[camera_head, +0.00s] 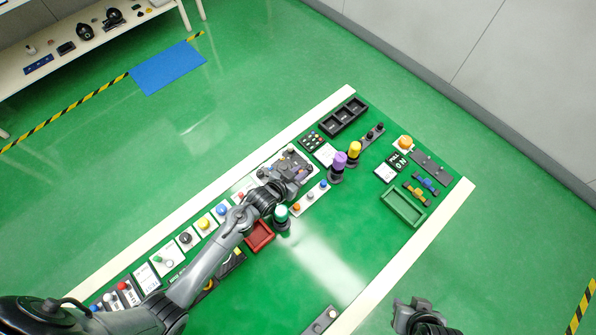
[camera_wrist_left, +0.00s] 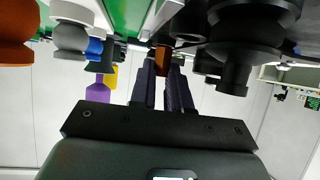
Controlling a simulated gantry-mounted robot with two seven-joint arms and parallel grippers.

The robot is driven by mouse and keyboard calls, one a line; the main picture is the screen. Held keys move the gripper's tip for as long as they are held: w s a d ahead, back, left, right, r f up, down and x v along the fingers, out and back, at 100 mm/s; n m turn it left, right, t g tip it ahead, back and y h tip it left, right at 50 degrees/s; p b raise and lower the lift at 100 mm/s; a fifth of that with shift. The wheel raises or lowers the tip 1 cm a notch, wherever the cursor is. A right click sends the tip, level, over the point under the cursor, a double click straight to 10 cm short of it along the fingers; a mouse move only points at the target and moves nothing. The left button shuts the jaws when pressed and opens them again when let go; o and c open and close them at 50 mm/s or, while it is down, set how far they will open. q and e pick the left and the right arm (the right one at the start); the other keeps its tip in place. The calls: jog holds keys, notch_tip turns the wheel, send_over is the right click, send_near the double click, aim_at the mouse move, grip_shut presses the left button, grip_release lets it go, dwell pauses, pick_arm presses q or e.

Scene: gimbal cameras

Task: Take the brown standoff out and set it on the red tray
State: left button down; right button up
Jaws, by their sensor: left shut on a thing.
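My left gripper (camera_head: 282,184) reaches in over the near side of the dark grey fixture (camera_head: 300,160) at mid-table. In the left wrist view its two dark fingers (camera_wrist_left: 164,82) are shut on the brown standoff (camera_wrist_left: 162,57), which shows between the tips. The arm hides the standoff in the head view; I cannot tell whether it is still seated. The red tray (camera_head: 260,247) lies on the green table just below the gripper, partly behind my left arm. My right gripper (camera_head: 420,312) is at the bottom, off the table; its jaw state is unclear.
A teal-topped post (camera_head: 281,217) stands right beside the red tray. Purple (camera_head: 339,161) and yellow (camera_head: 354,150) posts stand right of the fixture. A strip of colored buttons (camera_head: 310,197) lies close to the gripper.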

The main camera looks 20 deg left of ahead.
pick_arm(q)
jog(key=shift+d+r+n+y, duration=0.1)
jog(key=shift+n+y, duration=0.3)
jog(key=shift+n, duration=0.1)
jog(key=shift+a, duration=0.25)
jog(key=shift+d, duration=0.1)
jog(key=shift+w+r, duration=0.1)
jog(key=shift+r, duration=0.05)
